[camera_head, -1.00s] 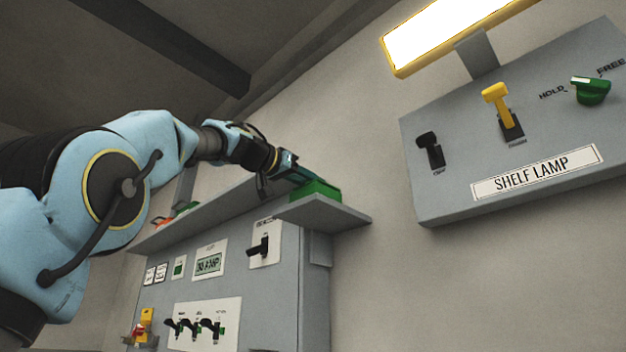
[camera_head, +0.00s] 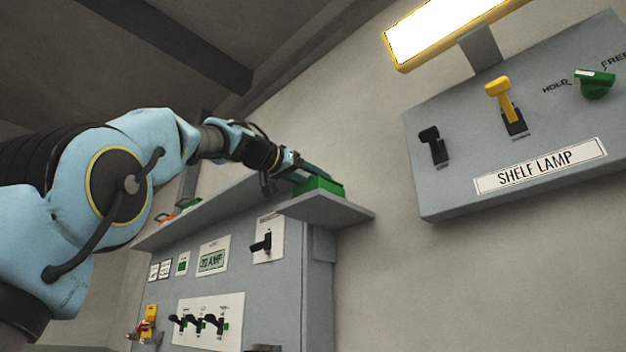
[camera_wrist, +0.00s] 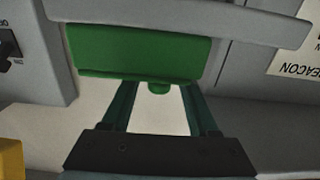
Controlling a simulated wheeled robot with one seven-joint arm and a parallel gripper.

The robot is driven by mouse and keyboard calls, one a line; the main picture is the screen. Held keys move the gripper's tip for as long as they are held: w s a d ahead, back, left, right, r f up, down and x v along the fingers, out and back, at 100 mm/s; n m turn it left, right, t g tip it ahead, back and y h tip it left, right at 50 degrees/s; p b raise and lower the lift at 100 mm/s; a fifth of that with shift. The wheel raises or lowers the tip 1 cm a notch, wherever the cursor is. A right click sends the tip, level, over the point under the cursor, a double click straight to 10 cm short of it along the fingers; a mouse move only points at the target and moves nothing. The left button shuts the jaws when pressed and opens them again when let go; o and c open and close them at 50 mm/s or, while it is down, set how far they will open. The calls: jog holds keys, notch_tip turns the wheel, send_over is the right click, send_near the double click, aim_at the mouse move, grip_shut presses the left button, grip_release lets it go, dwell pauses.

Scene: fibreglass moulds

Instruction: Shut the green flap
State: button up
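A green box-like piece (camera_head: 320,186) sits on the grey shelf above the panel in the head view. I take it for the green flap; its hinge and how far it stands open cannot be made out. In the wrist view its green face (camera_wrist: 140,50) is close ahead, with a small green knob (camera_wrist: 158,88) at its lower edge. My gripper (camera_wrist: 157,92) is open, its two dark green fingers apart on either side of the knob, holding nothing. In the head view my gripper (camera_head: 306,172) is at the green piece; contact cannot be told.
The grey shelf (camera_head: 345,211) runs along the panel top, with orange and green items (camera_head: 180,208) farther left. Below is a panel with black switches (camera_head: 262,244). A shelf lamp box (camera_head: 450,190) with levers hangs at right. Bare wall lies between.

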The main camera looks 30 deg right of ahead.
jog(key=shift+a, duration=0.1)
jog(key=b+v, duration=0.4)
jog(key=v, duration=0.6)
jog(key=shift+a+b, duration=0.3)
jog(key=shift+b, duration=0.1)
jog(key=shift+s, duration=0.1)
